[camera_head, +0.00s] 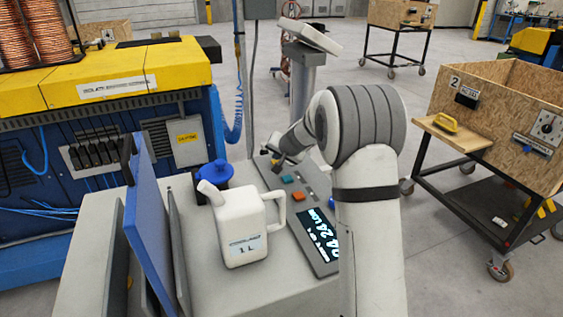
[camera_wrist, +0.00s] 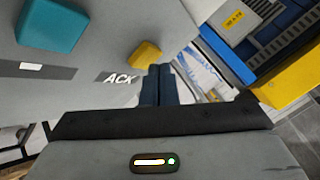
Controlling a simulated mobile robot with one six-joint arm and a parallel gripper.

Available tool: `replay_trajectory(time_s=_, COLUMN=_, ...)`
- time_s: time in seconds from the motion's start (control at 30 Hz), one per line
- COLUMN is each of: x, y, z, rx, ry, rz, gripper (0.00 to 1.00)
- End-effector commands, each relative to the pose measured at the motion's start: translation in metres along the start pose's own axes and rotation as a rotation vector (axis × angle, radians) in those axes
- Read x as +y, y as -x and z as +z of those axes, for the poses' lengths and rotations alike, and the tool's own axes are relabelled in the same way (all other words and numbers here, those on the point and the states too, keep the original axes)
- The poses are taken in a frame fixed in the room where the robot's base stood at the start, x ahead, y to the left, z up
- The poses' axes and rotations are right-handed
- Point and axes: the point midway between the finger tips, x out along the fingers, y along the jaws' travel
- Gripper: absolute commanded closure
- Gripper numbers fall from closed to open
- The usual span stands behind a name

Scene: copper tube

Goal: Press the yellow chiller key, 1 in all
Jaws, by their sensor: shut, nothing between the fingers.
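The yellow key (camera_wrist: 145,55) is a small raised block on a grey panel, and it shows in the upper middle of the wrist view. My gripper (camera_wrist: 158,70) is shut and empty. Its dark fingertips appear right at the key's near right edge in the wrist view; I cannot tell whether they touch it. A teal key (camera_wrist: 52,25) stands to the left on the same panel. The white letters "ACK" are printed between them. In the head view, the panel (camera_head: 318,243) also bears the teal key (camera_head: 287,179), an orange key (camera_head: 298,196) and a lit display.
A white jug (camera_head: 240,225) and a blue-capped container (camera_head: 215,174) stand on the grey console left of the panel. A blue upright board (camera_head: 155,225) is farther left. A yellow and blue machine (camera_head: 125,75) stands behind. A wooden crate cart (camera_head: 500,100) is at right.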

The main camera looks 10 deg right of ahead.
Motion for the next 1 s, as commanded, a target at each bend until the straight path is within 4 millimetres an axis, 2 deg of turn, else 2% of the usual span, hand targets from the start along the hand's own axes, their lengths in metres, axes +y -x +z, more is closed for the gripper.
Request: replay_trajectory(time_s=1.0, x=0.0048, y=-0.0059, z=0.0041, rx=0.000, ry=0.000, rz=0.000, gripper=1.00)
